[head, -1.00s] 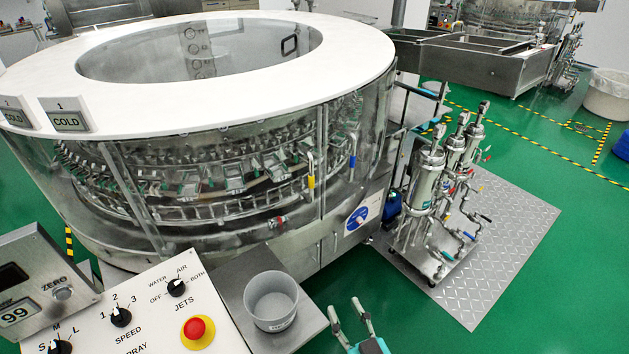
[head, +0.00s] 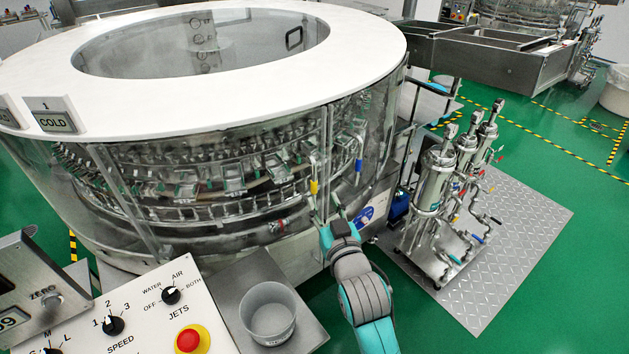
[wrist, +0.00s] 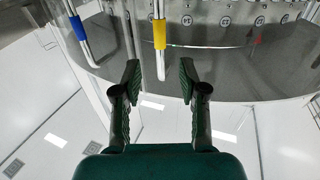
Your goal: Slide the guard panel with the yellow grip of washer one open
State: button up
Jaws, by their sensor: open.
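Washer one (head: 250,110) is a round machine with a white top ring and clear curved walls. Its guard panel (head: 270,185) is transparent and carries an upright metal handle with a yellow grip (head: 314,187) near a vertical seam. The yellow grip also shows in the wrist view (wrist: 160,33). My gripper (head: 323,202) is open, just below and beside the yellow grip. In the wrist view, the handle's bare lower end appears between the two spread fingertips (wrist: 159,80). I cannot tell whether they touch it.
A similar handle with a blue grip (head: 358,166) is to the right of the yellow one. A control console (head: 140,320) and a grey cup (head: 268,312) are at the front. Metal cylinders (head: 435,180) stand on a plate at right. Green floor lies between.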

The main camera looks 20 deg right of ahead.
aim_at(315, 184)
jog(key=w, duration=0.8)
jog(key=shift+w+d, duration=0.1)
jog(key=shift+d, duration=0.05)
grip_shut()
